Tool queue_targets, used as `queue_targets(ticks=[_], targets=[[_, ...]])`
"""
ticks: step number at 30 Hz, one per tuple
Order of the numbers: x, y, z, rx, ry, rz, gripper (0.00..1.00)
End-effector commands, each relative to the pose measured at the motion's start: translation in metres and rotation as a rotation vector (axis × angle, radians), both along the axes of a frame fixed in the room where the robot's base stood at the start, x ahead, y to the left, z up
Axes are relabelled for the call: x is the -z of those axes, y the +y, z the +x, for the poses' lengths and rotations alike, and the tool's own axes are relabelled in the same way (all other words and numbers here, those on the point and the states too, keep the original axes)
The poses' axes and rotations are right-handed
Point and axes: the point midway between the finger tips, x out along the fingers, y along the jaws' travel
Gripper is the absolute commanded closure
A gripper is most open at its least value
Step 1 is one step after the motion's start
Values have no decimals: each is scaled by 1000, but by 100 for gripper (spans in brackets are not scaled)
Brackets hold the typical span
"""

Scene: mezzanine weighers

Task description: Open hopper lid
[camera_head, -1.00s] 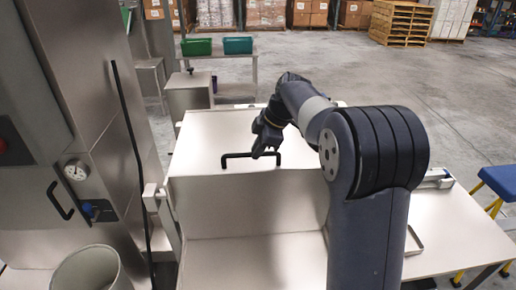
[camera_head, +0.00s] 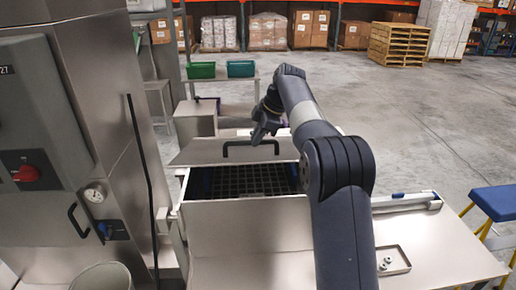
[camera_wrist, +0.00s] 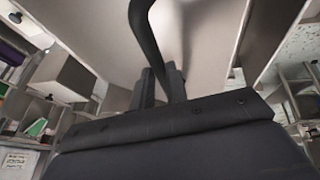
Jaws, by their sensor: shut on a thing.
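The hopper lid (camera_head: 205,152) is a pale metal panel with a black bar handle (camera_head: 250,144). It is tilted up, and below it the hopper (camera_head: 240,222) shows a dark grid (camera_head: 250,181) in its mouth. My gripper (camera_head: 261,138) is at the handle, in front of the raised lid. In the wrist view my gripper (camera_wrist: 163,80) is shut on the black handle (camera_wrist: 146,35), with the lid's pale face (camera_wrist: 95,22) behind it. The inside below the grid is hidden.
A steel cabinet with a red switch (camera_head: 27,173) and a gauge (camera_head: 95,193) stands at the left. A side table (camera_head: 440,235) with a small tray (camera_head: 392,262) is at the right. A blue stool (camera_head: 497,201) stands beyond it.

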Motion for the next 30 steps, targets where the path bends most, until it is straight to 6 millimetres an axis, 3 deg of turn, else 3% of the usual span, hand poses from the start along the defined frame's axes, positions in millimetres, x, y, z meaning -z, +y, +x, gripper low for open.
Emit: queue_targets(ticks=[7, 21, 22, 30], targets=[[-13, -1, 14, 6, -8, -4, 100], [-17, -2, 16, 7, -1, -8, 100], [-17, -2, 16, 7, -1, -8, 85], [-19, -2, 15, 5, -2, -6, 64]])
